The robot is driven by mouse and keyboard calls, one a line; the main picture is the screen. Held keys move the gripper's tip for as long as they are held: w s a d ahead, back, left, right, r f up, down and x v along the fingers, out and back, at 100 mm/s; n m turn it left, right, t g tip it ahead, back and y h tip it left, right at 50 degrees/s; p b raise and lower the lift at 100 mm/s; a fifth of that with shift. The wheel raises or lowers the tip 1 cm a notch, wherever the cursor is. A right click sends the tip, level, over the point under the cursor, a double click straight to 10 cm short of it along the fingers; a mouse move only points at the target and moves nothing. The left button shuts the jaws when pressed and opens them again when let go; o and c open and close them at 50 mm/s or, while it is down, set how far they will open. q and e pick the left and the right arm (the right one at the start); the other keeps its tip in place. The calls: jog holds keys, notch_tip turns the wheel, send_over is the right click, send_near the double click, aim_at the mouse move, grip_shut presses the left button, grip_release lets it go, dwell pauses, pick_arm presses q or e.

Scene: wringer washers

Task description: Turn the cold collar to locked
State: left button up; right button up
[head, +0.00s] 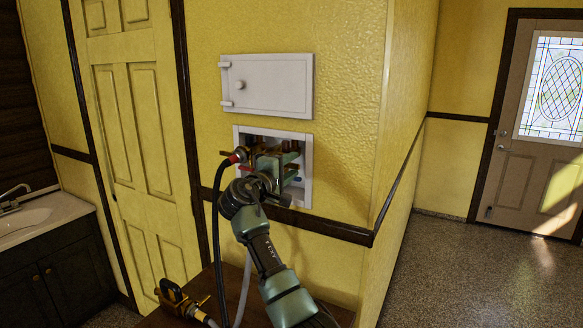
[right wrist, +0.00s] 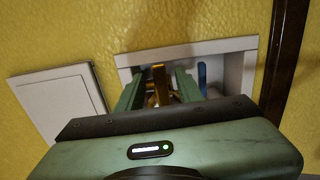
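A white recessed wall box (head: 307,170) holds brass fittings, and my right gripper (head: 279,163) reaches into it. In the right wrist view, a brass fitting (right wrist: 159,84) stands between the two green fingers of the gripper (right wrist: 158,88). Gaps show on both sides of it, so the fingers are open around it. A blue piece (right wrist: 202,76) sits just right of the right finger, inside the box (right wrist: 236,66). I cannot tell which brass part is the cold collar or how it is turned. A red-ended hose fitting (head: 237,157) is at the box's left side. My left gripper is not in view.
A white hinged panel (head: 268,86) is on the wall above the box. A black hose (head: 215,240) hangs from the red fitting. A brown surface (head: 150,320) below bears a brass-ended hose (head: 190,307). A sink (head: 35,215) stands left; the floor at right is clear.

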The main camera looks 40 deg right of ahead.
jog(key=b+v, duration=0.2)
jog(key=v, duration=0.5)
jog(key=shift+a+b, duration=0.15)
jog(key=shift+b, duration=0.2)
jog(key=shift+f, duration=0.1)
